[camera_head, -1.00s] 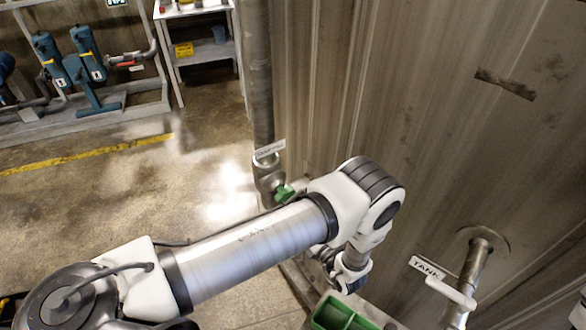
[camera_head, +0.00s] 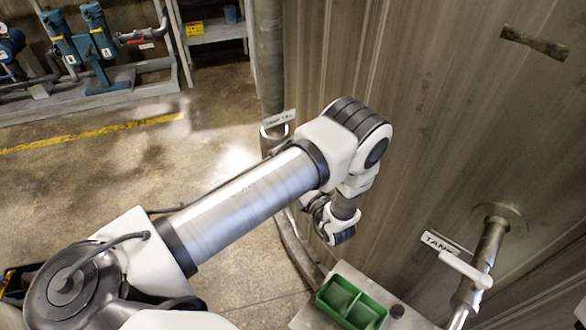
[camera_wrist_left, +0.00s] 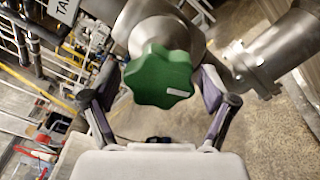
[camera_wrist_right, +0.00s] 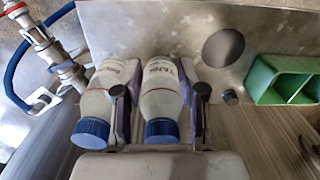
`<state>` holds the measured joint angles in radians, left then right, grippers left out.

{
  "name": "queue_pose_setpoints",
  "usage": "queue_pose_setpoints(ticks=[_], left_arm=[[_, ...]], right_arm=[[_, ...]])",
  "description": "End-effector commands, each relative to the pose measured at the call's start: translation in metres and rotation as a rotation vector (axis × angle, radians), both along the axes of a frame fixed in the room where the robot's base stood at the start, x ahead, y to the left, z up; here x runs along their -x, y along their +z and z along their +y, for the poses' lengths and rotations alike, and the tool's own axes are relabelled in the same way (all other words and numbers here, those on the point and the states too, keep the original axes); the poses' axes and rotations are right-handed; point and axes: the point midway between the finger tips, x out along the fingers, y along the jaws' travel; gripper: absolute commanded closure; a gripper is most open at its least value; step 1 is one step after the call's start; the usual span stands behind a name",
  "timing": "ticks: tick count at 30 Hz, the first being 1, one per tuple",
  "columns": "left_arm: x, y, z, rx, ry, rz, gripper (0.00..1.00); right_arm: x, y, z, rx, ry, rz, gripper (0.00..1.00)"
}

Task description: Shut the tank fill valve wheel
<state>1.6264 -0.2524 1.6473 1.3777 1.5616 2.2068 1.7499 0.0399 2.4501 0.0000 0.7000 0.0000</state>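The tank fill valve wheel is a green lobed knob (camera_wrist_left: 160,76) on a grey metal valve body (camera_wrist_left: 165,35) in the left wrist view. My left gripper (camera_wrist_left: 160,90) is open, with one finger on each side of the wheel; small gaps seem to show. In the head view my left arm hides the wheel below the small sign (camera_head: 278,119) on the pipe. My right gripper (camera_wrist_right: 161,100) has its fingers close on both sides of a white blue-capped bottle (camera_wrist_right: 161,92); whether they press on it is unclear. It is outside the head view.
A second blue-capped bottle (camera_wrist_right: 100,100) stands left of the right gripper. A green divided tray (camera_head: 350,302) sits on a metal surface (camera_head: 315,315). A pipe with a white handle (camera_head: 466,271) and TANK sign (camera_head: 440,242) is at right.

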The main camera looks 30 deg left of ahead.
Motion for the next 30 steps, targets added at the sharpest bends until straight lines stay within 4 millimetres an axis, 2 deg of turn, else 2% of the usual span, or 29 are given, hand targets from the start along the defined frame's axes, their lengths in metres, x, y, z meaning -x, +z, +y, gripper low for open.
queue_pose_setpoints(ticks=[1, 3, 17, 30], left_arm=[[0.000, 0.000, 0.000, 0.000, 0.000, 0.000, 0.44], [0.000, 0.000, 0.000, 0.000, 0.000, 0.000, 0.69], [0.000, -0.001, 0.000, -0.022, 0.000, 0.045, 0.69], [0.001, -0.002, 0.000, -0.153, 0.001, 0.322, 0.69]], right_arm=[[0.000, 0.000, 0.000, 0.000, 0.000, 0.000, 0.60], [0.000, 0.000, 0.000, 0.000, 0.000, 0.000, 0.60], [0.000, -0.005, 0.000, 0.000, 0.000, 0.000, 0.60], [0.000, -0.026, 0.000, 0.000, 0.000, 0.000, 0.60]])
